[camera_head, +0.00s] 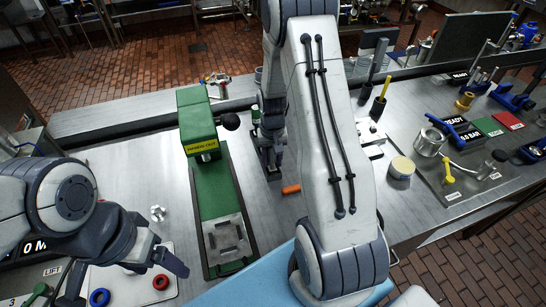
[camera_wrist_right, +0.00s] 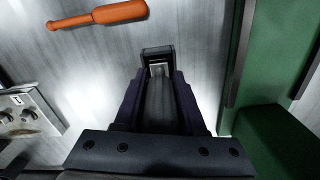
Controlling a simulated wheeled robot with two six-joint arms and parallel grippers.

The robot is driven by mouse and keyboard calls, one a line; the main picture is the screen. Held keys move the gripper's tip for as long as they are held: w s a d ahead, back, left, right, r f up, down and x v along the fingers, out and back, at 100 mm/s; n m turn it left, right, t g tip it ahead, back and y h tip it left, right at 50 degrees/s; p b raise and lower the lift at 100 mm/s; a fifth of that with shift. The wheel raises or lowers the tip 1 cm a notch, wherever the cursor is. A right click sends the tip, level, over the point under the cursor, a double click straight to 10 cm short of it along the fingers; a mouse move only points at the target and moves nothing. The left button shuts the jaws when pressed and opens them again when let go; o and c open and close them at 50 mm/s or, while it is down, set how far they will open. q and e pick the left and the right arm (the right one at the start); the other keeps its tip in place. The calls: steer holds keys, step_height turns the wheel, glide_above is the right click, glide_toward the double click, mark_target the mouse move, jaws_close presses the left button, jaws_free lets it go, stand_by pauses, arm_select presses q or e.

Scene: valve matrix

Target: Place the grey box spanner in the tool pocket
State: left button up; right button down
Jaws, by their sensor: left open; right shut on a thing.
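My right gripper (camera_head: 270,165) hangs low over the steel bench, just right of the green press; my forearm partly covers it. In the right wrist view its dark fingers (camera_wrist_right: 160,92) are shut on a grey bar (camera_wrist_right: 161,108), seemingly the box spanner, lying lengthwise between them. A dark square frame with a pale centre shows at the far end; I cannot tell whether it is fingertips or another part. I cannot clearly pick out the tool pocket. My left gripper (camera_head: 125,280) is open and empty above the panel at the lower left.
The green press (camera_head: 213,190) stands close left of my right gripper. An orange handle (camera_head: 291,189) lies near it on the bench. Black and yellow upright tools (camera_head: 380,100) stand behind at the right. A blue ring (camera_head: 99,297) and red ring (camera_head: 160,282) sit on the left panel.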

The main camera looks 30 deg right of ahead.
steer(key=shift+f, duration=0.2)
steer(key=shift+c, duration=2.4)
jaws_free()
steer(key=shift+r, duration=0.1)
steer(key=shift+r, duration=0.5)
step_height(320, 180, up, 11)
steer(key=b, duration=0.2)
steer(key=shift+r+b, duration=0.15)
steer(key=shift+b, duration=0.25)
